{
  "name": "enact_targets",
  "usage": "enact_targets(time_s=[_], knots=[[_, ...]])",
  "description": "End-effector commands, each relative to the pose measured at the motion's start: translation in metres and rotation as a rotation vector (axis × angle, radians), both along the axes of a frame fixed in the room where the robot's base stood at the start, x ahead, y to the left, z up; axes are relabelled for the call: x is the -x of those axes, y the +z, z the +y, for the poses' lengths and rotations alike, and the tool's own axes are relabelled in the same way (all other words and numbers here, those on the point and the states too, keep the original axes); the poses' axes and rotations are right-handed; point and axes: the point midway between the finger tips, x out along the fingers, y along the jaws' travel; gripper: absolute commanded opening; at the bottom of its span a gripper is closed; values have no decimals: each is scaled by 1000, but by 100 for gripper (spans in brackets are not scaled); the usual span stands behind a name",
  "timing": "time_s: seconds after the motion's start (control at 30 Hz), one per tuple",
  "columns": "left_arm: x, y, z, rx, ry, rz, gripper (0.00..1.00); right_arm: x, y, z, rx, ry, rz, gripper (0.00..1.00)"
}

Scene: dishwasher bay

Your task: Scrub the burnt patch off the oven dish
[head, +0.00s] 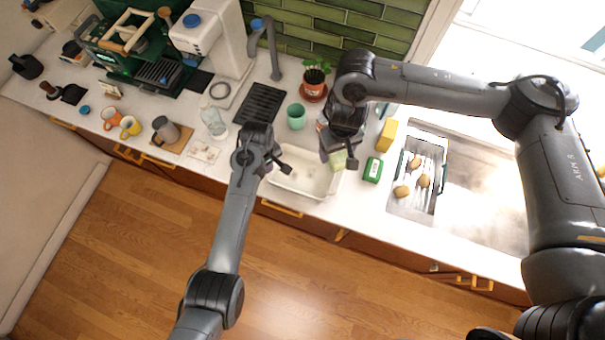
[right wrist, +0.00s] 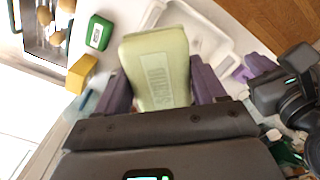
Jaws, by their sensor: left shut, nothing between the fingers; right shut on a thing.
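The white oven dish (head: 322,193) lies on the counter below the tap; it also shows in the right wrist view (right wrist: 228,72). Faint greyish marking shows on its floor, but I cannot make out its edges. My right gripper (head: 341,162) is shut on a pale green scrubbing block (right wrist: 158,68) with raised lettering. The block is over the dish's right end; I cannot tell whether it touches the dish. My left gripper (head: 277,167) is shut and empty at the dish's left end. Its purple fingers show in the right wrist view (right wrist: 255,68); contact with the rim is unclear.
A green box (head: 373,170) and a yellow block (head: 387,135) stand right of the dish, before a sunken tray with potatoes (head: 423,181). A teal cup (head: 296,116), potted plant (head: 314,82) and tap (head: 271,45) stand behind. A clear bottle (head: 213,122) is at left.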

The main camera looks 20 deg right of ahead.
Motion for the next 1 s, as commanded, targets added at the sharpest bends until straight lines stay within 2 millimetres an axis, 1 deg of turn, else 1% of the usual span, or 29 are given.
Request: enact_targets(time_s=[0.17, 0.5, 0.6, 0.73, 1.0], knots=[[0, -12, -1, -4, 3, 3, 0, 0, -12, 0, 0, 0, 0, 41], [0, -41, -1, -4, 3, 1, 0, 0, -45, 0, 0, 0, 0, 41], [0, -47, -1, -3, 2, 1, 0, 0, -51, 0, 0, 0, 0, 41], [0, -49, -1, -3, 2, 1, 0, 0, -54, 0, 0, 0, 0, 41], [0, -49, -1, -3, 2, 1, 0, 0, -54, 0, 0, 0, 0, 41]])
